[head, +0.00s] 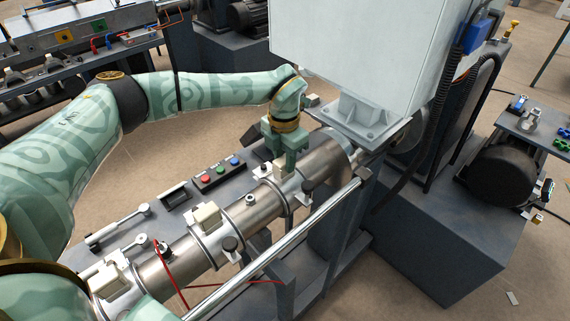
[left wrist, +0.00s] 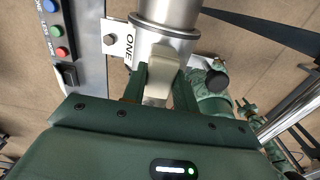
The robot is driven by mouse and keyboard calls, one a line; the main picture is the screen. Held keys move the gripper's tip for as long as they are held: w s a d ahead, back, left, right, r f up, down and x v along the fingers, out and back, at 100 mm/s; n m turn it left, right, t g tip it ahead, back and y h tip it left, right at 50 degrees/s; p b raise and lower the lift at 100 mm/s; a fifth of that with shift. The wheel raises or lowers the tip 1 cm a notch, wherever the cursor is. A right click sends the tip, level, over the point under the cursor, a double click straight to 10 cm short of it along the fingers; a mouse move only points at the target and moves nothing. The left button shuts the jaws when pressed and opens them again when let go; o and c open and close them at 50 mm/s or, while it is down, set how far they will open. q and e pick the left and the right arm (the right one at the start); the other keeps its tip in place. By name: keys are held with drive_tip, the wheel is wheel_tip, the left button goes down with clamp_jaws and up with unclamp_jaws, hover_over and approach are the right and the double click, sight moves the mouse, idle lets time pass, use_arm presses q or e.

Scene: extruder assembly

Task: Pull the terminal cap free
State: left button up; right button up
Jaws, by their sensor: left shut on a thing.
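My left gripper (head: 290,166) comes down over the far end of the steel extruder barrel (head: 250,208). It is shut on a beige terminal cap (left wrist: 158,86), with one finger on each side of the cap in the left wrist view. The cap sits against the barrel's steel band, beside a plate marked "ONE"; I cannot tell whether it still touches the band. In the head view the fingers hide most of this cap. Two similar beige caps stand on the barrel nearer to me, one in the middle (head: 207,217) and one at lower left (head: 107,281).
A control panel with red, green and blue buttons (head: 220,174) lies left of the barrel. A steel rail (head: 290,247) runs along its right side. A large pale hopper (head: 350,50) stands close to my left gripper. Black knobs stick out from the barrel bands.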

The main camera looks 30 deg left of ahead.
use_arm(q)
drive_tip(key=shift+r, duration=0.2)
use_arm(e)
drive_tip(key=shift+r, duration=0.15)
